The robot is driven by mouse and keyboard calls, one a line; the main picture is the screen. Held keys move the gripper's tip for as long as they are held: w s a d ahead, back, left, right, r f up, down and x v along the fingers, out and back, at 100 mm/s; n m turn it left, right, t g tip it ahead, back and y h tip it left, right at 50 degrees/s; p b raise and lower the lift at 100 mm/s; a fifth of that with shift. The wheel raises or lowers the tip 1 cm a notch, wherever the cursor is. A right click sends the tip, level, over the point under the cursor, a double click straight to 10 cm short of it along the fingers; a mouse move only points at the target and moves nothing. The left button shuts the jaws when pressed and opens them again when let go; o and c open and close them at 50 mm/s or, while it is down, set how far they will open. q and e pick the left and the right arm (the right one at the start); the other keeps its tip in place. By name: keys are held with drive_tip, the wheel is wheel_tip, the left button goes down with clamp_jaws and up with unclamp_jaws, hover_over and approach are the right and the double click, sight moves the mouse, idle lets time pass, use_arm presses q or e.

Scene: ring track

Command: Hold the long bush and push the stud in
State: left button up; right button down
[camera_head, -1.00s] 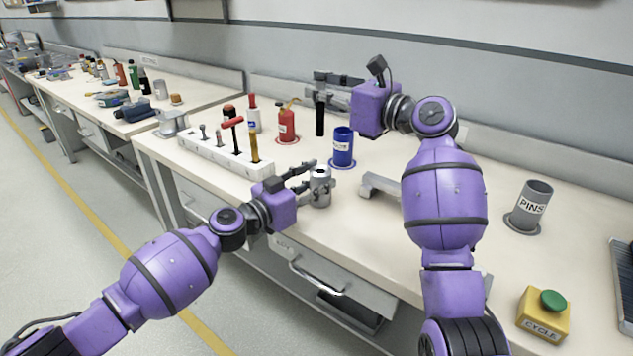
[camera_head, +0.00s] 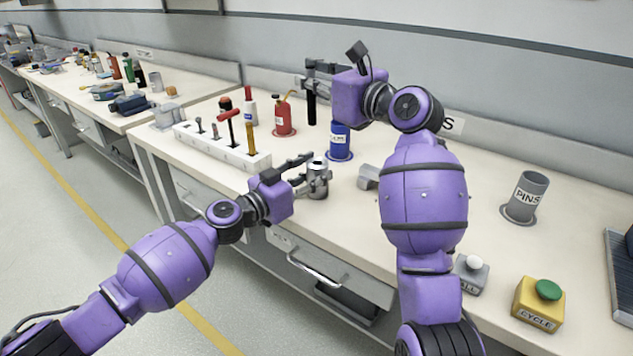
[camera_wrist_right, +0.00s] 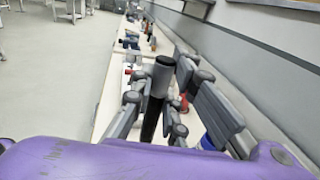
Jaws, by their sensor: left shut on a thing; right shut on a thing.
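The long bush (camera_head: 319,182) is a short grey metal cylinder standing upright at the bench's front edge. My left gripper (camera_head: 311,178) is shut around it from the left. A dark spot shows on its top; I cannot tell whether that is a hole or the stud. My right gripper (camera_head: 312,80) is shut on a dark rod (camera_head: 311,108), held upright behind the bush and apart from it. In the right wrist view the rod (camera_wrist_right: 153,112) has a grey upper part and sits between the fingers (camera_wrist_right: 165,80). I cannot identify the stud for certain.
A white tool rack (camera_head: 210,145) stands left of the bush. A red can (camera_head: 284,118) and a blue can (camera_head: 340,142) stand behind it. A grey block (camera_head: 368,177) lies to its right. The PINS cup (camera_head: 527,193) and yellow CYCLE button box (camera_head: 537,305) are farther right.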

wheel_tip(320, 180, down, 9)
drive_tip(key=d+m+t+h, duration=0.1)
drive_tip(key=shift+w+d, duration=0.2)
idle(0.4)
drive_tip(key=shift+f, duration=0.6)
drive_tip(key=c, duration=1.7)
unclamp_jaws()
